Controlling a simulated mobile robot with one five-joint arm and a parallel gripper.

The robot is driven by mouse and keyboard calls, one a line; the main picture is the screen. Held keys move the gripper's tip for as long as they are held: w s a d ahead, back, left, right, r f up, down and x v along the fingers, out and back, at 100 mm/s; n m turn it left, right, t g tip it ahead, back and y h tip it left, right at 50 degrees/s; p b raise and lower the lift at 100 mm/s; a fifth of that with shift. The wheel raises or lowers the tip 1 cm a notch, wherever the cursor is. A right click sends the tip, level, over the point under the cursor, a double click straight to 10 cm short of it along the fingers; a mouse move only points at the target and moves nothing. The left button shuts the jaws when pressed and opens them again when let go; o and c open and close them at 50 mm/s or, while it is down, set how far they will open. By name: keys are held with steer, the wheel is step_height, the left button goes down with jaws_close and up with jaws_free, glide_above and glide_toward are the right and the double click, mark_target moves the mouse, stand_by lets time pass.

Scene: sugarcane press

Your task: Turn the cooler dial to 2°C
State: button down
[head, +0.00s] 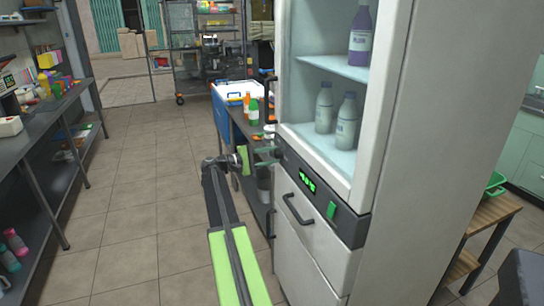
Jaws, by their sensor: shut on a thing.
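The cooler (390,120) is a tall pale cabinet with an open-looking upper compartment holding bottles. A dark control panel (318,192) runs across its front below the shelves. The panel carries a lit green display (307,181), whose digits are too small to read surely, and a green switch (331,210). My arm reaches forward from the bottom of the view. My gripper (266,156) is at the panel's left end, shut on what appears to be the cooler dial. The dial itself is mostly hidden by the fingers.
A drawer handle (298,209) juts out below the panel. A dark side table (258,128) with bottles and a blue-and-white cool box (236,96) stands behind my gripper. A long workbench (38,122) lines the left. The tiled floor between is clear.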

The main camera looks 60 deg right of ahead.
steer(key=m, duration=0.5)
steer(key=shift+s+a+f+m, duration=0.15)
steer(key=shift+f+m, duration=0.1)
steer(key=shift+m, duration=0.15)
steer(key=m, duration=1.1)
steer(key=shift+f+m, duration=0.1)
steer(key=shift+m, duration=0.2)
steer(key=m, duration=0.5)
steer(key=shift+w+d+m, duration=0.2)
steer(key=shift+m, duration=0.1)
steer(key=c, duration=1)
jaws_free()
